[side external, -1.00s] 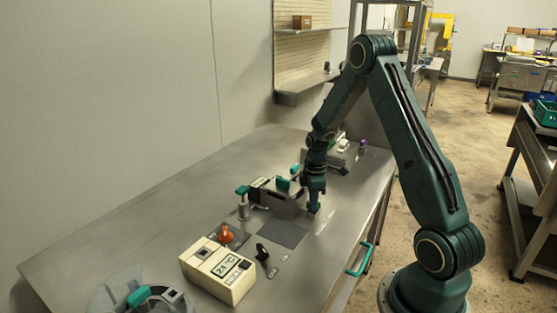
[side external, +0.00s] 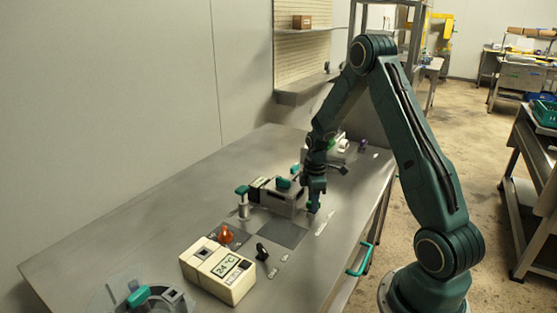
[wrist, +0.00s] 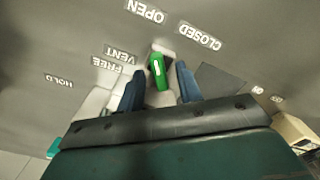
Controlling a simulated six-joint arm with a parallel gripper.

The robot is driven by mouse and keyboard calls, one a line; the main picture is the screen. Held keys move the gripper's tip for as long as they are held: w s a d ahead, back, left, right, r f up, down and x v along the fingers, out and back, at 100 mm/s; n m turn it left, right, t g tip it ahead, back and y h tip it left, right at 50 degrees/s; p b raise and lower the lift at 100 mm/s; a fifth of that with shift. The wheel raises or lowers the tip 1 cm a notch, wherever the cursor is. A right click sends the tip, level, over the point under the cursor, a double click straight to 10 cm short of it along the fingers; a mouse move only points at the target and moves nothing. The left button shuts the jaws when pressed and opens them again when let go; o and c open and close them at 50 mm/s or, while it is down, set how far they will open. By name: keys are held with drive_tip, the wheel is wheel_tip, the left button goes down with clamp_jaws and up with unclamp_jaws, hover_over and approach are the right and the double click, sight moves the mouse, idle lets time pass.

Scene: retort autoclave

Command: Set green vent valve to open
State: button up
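The green vent valve handle (wrist: 157,70), with a white mark on top, shows in the wrist view between my gripper's two blue fingers. Its upper end points roughly toward the OPEN label (wrist: 145,11), with the CLOSED label (wrist: 200,37) to the right. My gripper (wrist: 160,87) is open, with visible gaps beside the handle; I cannot tell whether either finger touches it. In the side view my gripper (side external: 313,207) points down, low over the table, and I cannot make out the valve handle there.
The steel table (side external: 150,210) carries a metal unit with a teal handle (side external: 284,184), a teal-topped post (side external: 243,200), an orange knob (side external: 226,236), a black switch (side external: 262,252) and a cream temperature box (side external: 218,272).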

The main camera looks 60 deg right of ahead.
drive_tip(key=shift+r, duration=0.15)
wheel_tip(320, 180, up, 14)
drive_tip(key=shift+f, duration=0.25)
idle(0.3)
drive_tip(key=shift+a, duration=0.1)
idle(0.3)
drive_tip(key=s+a+r+m+t, duration=0.1)
drive_tip(key=s+a+r+m, duration=0.15)
drive_tip(key=a+r, duration=0.45)
drive_tip(key=s+a+r+m+t, duration=0.1)
drive_tip(key=s+a+r+t, duration=0.15)
drive_tip(key=a+r, duration=0.4)
drive_tip(key=s+a+m+t, duration=0.2)
drive_tip(key=s+a+m, duration=0.1)
drive_tip(key=s+a, duration=0.8)
drive_tip(key=shift+s+a+r+m, duration=0.15)
drive_tip(key=shift+s+a+m, duration=0.2)
drive_tip(key=shift+s, duration=0.6)
